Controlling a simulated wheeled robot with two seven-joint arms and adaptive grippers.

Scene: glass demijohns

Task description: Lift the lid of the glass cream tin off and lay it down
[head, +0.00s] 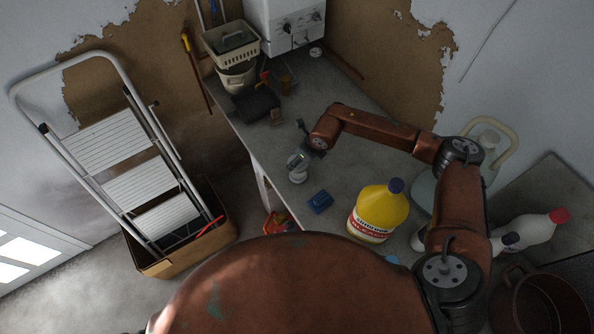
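A small pale, rounded object (298,176) sits on the grey worktop, directly below my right gripper. It looks like the cream tin, but it is too small and partly covered for me to make out its lid. My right gripper (296,160) comes in from the right over the worktop, with its grey finger parts at or just above this object. Whether they touch it, and how far apart the fingers are, I cannot tell. My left gripper is not in view.
A blue block (320,201) and a yellow jug (379,212) stand nearer me on the worktop (262,140). A dark case (256,103) and a cream basket (231,41) are behind. A glass demijohn (424,190) and a white bottle (528,229) are right.

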